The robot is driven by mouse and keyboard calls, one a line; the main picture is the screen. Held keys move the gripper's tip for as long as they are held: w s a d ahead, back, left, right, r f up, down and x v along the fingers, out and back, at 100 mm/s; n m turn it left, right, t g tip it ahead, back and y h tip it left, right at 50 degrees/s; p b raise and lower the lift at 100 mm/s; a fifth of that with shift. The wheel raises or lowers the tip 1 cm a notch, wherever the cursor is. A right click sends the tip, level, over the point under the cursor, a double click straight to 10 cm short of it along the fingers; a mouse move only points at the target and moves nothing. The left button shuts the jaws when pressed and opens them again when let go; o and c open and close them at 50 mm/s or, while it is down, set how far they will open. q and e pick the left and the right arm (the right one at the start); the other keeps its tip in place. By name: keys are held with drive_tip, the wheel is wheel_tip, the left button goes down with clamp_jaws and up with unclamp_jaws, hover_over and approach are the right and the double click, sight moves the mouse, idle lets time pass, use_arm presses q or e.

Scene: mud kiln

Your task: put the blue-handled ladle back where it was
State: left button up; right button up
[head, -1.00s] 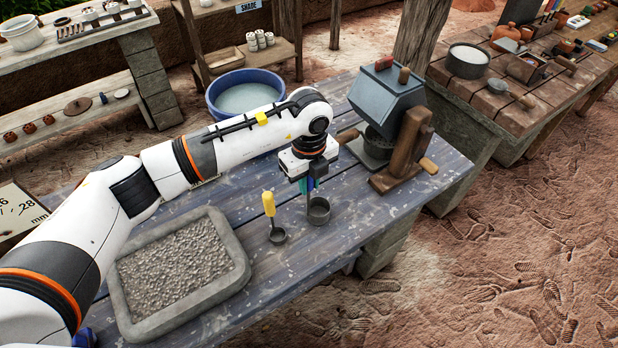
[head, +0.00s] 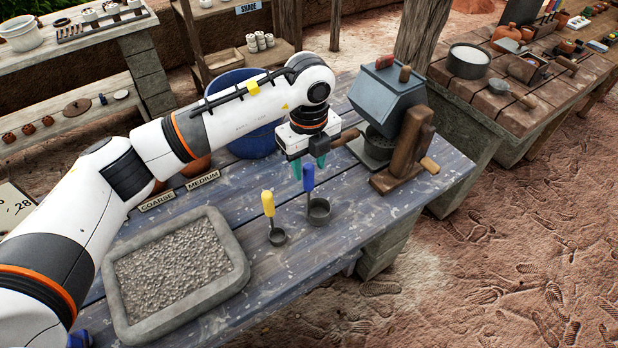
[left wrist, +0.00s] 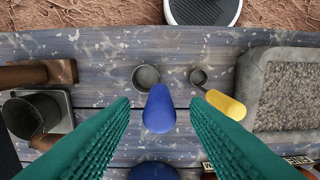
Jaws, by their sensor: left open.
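The blue-handled ladle stands upright on the grey-blue table (head: 350,222), its blue handle (head: 308,178) up and its dark metal cup (head: 319,212) resting on the tabletop. In the left wrist view, the blue handle end (left wrist: 158,110) shows between the two open fingers (left wrist: 160,101), apart from both. The cup (left wrist: 146,77) shows beyond it. My right gripper is in neither view.
A smaller yellow-handled ladle (head: 268,204) stands close to the left. A stone tray of grey grit (head: 238,283) lies further left. A boxy mill with a wooden crank (head: 385,100) stands to the right. COARSE (head: 157,201) and MEDIUM (head: 203,180) labels and a blue tub (head: 252,142) are behind.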

use_arm(q)
wheel_tip(320, 180, up, 6)
drive_tip(key=shift+r+b, duration=0.2)
drive_tip(key=shift+b, duration=0.3)
drive_tip(key=shift+f, duration=0.1)
